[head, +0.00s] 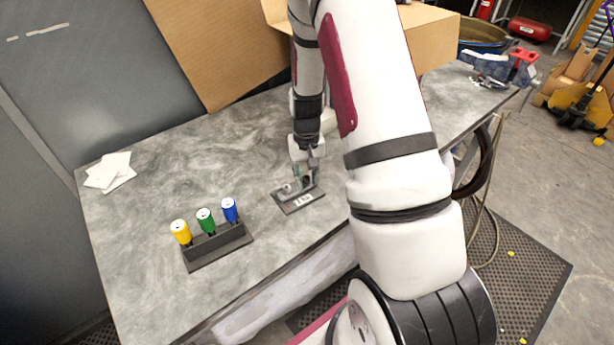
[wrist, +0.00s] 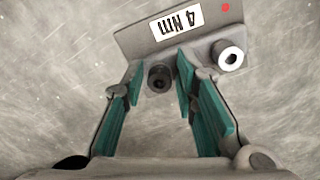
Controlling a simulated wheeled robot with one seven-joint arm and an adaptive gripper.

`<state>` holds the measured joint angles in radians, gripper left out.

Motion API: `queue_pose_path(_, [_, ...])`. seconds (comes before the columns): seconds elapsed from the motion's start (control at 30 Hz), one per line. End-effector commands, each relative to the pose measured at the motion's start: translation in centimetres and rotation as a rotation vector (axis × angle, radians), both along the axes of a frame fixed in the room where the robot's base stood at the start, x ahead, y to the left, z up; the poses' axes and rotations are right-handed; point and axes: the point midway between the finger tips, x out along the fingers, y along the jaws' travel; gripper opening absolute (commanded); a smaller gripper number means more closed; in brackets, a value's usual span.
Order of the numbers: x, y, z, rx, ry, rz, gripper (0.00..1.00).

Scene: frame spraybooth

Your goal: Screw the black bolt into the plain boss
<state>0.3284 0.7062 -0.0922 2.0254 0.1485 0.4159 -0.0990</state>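A grey fixture plate (head: 297,203) lies on the bench; it also shows in the wrist view (wrist: 135,42) with a "4 Nm" label and a red dot. The black bolt (wrist: 159,77), a dark round head with a socket, stands at the plate's unmarked side. Any boss beneath it is hidden, and I cannot tell how deep it sits. A silver round part (wrist: 229,57) with a dark centre stands by the red dot. My gripper (wrist: 158,66) is open, with its green-padded fingers either side of the bolt and a gap on both sides. In the head view my gripper (head: 306,172) is over the plate.
A dark rack (head: 217,247) holds yellow (head: 181,231), green (head: 205,220) and blue (head: 229,210) handled tools left of the plate. White papers (head: 110,172) lie at the far left. Cardboard boxes (head: 430,38) stand at the back. The bench between is clear.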

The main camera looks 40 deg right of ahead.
Motion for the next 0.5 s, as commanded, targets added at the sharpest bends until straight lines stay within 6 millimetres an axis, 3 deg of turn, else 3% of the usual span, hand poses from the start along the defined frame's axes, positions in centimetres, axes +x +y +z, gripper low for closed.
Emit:
queue_pose_path(0.03, [0.00, 0.00, -0.01, 0.000, 0.000, -0.001, 0.20])
queue_pose_path(0.13, [0.00, 0.00, -0.01, 0.000, 0.000, -0.002, 0.00])
queue_pose_path(0.33, [0.03, 0.05, -0.06, 0.000, 0.001, -0.039, 0.00])
queue_pose_path(0.5, [0.17, 0.14, -0.16, 0.000, 0.001, -0.272, 0.00])
